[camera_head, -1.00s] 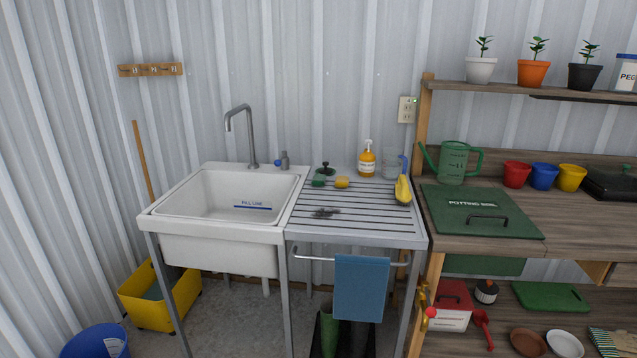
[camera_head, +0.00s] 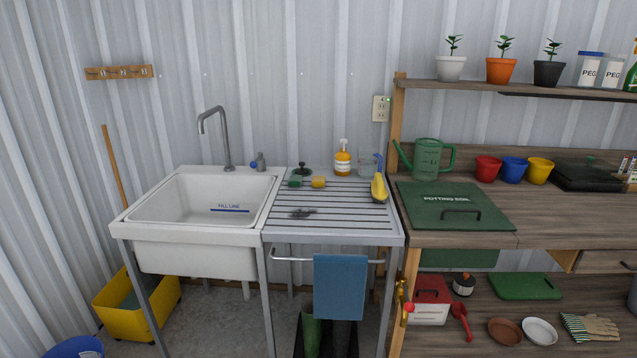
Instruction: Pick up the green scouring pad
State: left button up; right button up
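The green scouring pad (camera_head: 295,182) looks like a small green block on the slatted drainboard (camera_head: 335,218), near its back left. A yellow sponge (camera_head: 318,182) lies just to its right. A dark green round item with a black knob (camera_head: 302,170) sits right behind it. The pad is small in the picture, so its fine shape is hard to tell. Neither of my grippers is in view.
The white sink (camera_head: 205,205) adjoins the drainboard on the left, with a tall faucet (camera_head: 222,135). A soap bottle (camera_head: 343,160), a glass and a yellow-and-blue item (camera_head: 379,186) stand at the drainboard's back right. A blue towel (camera_head: 340,286) hangs in front. The potting bench (camera_head: 560,222) is at right.

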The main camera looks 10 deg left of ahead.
aim_at(295, 181)
jog(key=j+z, duration=0.3)
jog(key=z, duration=0.2)
jog(key=j+z, duration=0.35)
jog(key=z, duration=0.15)
jog(key=k+j+z, duration=0.2)
jog(key=j, duration=0.25)
jog(key=j+z, duration=0.2)
jog(key=j, duration=0.25)
